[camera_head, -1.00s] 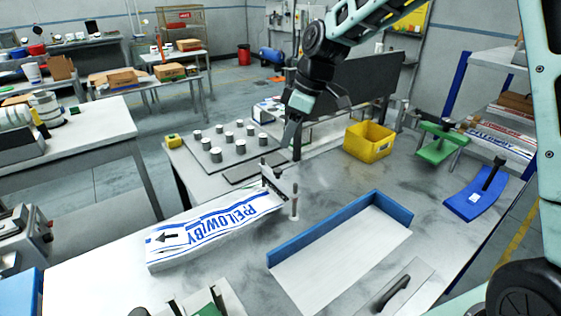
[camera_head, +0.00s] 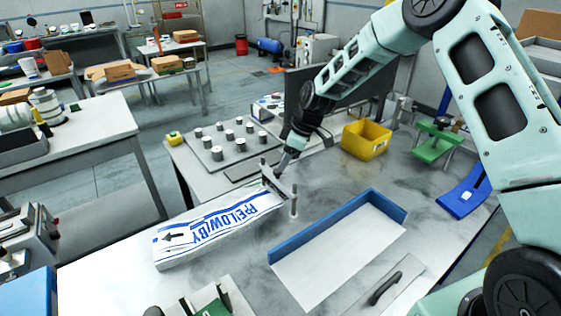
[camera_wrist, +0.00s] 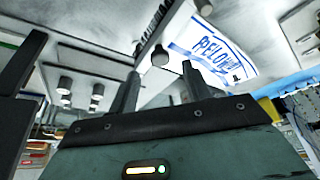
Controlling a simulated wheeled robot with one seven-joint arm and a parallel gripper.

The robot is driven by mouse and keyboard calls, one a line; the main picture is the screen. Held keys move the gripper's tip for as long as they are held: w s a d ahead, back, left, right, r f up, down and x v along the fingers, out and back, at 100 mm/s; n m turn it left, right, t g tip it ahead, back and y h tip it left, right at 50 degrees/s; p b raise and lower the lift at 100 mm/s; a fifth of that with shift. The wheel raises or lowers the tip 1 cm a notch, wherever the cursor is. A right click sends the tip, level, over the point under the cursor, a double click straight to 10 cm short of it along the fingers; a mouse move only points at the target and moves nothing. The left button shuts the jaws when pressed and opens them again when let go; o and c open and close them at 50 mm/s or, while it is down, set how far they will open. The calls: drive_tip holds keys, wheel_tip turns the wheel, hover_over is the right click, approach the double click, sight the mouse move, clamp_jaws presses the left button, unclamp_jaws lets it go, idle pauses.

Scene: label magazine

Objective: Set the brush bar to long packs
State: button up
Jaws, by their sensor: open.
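The brush bar (camera_head: 272,183) is a grey bar with upright posts across the far end of the label stack (camera_head: 215,229). The stack is white with blue lettering and lies on the worktable. My gripper (camera_head: 283,168) is just above and behind the bar. In the wrist view my gripper (camera_wrist: 158,82) has its two fingers apart and nothing held between them. The bar (camera_wrist: 154,28) and a round grey knob or post end (camera_wrist: 160,55) appear beyond the fingertips. I cannot tell whether the fingers touch the bar, and its setting is not readable.
A blue-walled tray (camera_head: 340,250) lies right of the stack, and a plate with a black handle (camera_head: 385,288) is in front. A grey board with several metal cylinders (camera_head: 217,140) is behind. A yellow bin (camera_head: 366,139) and green fixture (camera_head: 437,132) stand at right.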

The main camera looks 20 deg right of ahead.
sight(278, 177)
drive_tip(key=shift+p+x, duration=0.55)
drive_tip(key=shift+x, duration=1.5)
drive_tip(key=shift+c, duration=0.3)
clamp_jaws()
wheel_tip(278, 177, down, 4)
drive_tip(key=b, duration=0.3)
drive_tip(key=shift+r+b, duration=0.2)
drive_tip(key=shift+b, duration=0.2)
drive_tip(key=shift+s+r, duration=0.1)
